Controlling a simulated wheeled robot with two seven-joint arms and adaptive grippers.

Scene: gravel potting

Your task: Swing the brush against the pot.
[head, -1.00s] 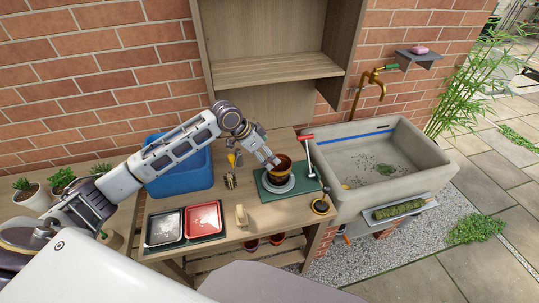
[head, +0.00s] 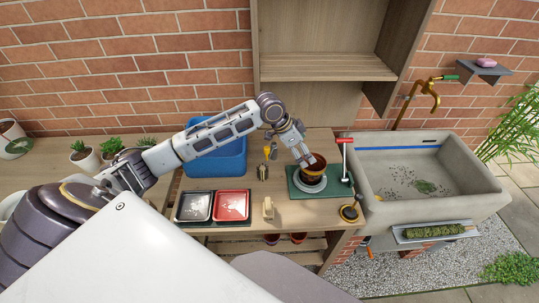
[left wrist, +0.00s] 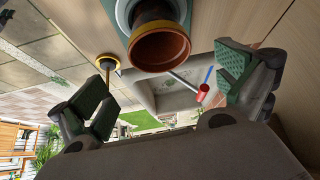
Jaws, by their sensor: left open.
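The brown pot (head: 315,166) sits on a round grey stand (head: 309,184) on the green mat (head: 297,193). In the left wrist view the pot's orange-brown rim (left wrist: 160,48) faces me, ahead of and between the open fingers. My left gripper (head: 304,160) is open beside the pot's left rim; in the wrist view the space between its fingers (left wrist: 168,92) is empty. My right gripper is not in view.
A red-ended tool (head: 345,158) is right of the pot. A round tool with a yellow ring (head: 349,213) stands near the mat's right front corner. Black and red trays (head: 232,219), a blue bin (head: 218,165) and a stone sink (head: 450,215) surround the workspace.

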